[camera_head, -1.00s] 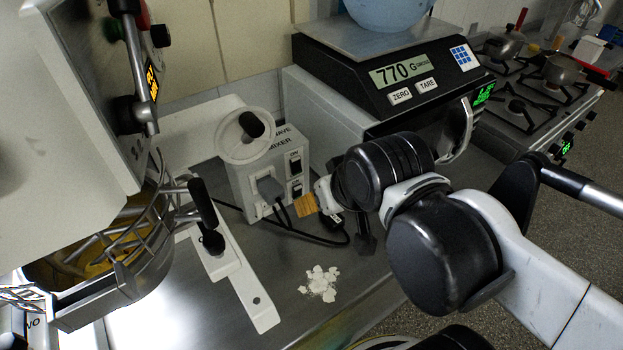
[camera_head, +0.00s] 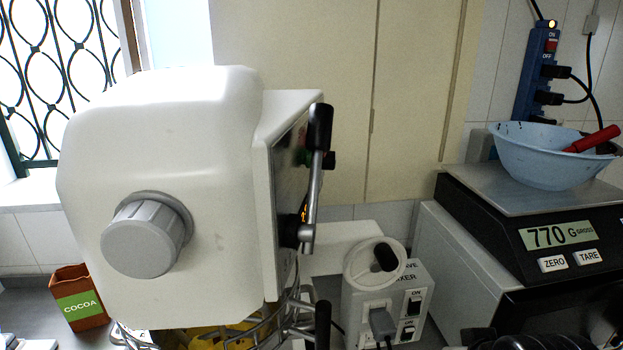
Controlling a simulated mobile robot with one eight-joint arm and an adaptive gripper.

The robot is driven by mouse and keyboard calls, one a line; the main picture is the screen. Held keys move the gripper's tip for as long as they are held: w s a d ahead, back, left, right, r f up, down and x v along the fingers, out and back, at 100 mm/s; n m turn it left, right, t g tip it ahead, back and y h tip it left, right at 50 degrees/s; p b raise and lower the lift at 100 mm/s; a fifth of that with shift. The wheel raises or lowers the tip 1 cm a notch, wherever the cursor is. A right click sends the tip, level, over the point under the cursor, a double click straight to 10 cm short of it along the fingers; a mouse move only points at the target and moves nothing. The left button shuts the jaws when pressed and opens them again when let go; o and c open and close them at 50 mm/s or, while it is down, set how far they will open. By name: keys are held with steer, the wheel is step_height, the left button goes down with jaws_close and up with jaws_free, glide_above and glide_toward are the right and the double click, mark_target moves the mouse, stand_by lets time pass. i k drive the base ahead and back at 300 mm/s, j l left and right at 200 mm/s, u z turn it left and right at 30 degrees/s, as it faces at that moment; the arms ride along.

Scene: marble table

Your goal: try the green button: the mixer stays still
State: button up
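The white mixer (camera_head: 165,130) fills the left and middle of the head view, with a large grey knob (camera_head: 146,236) on its front. Its dark side panel (camera_head: 287,185) is seen at a steep slant. A small patch of green, apparently the green button (camera_head: 305,157), shows there, partly hidden behind the black-handled lever (camera_head: 315,170). A dark knob sticks out beside it. Orange display digits show only in part. The wire guard and yellow contents of the bowl show at the bottom edge.
A grey-white box (camera_head: 356,305) lettered "MIXER" has switches and a plugged-in grey plug. The scale (camera_head: 520,215) reads 770 and carries a blue bowl (camera_head: 545,160). A blue power strip (camera_head: 536,70) with a red switch hangs on the wall. A cocoa box (camera_head: 80,300) stands left.

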mark_target(306, 154)
steer(key=l+u, duration=0.3)
steer(key=u, duration=0.15)
steer(key=k+l+u, duration=0.15)
steer(key=l+u, duration=0.15)
steer(key=u, duration=0.15)
steer(key=k+l+u, duration=0.15)
steer(key=u, duration=0.3)
steer(key=l, duration=0.1)
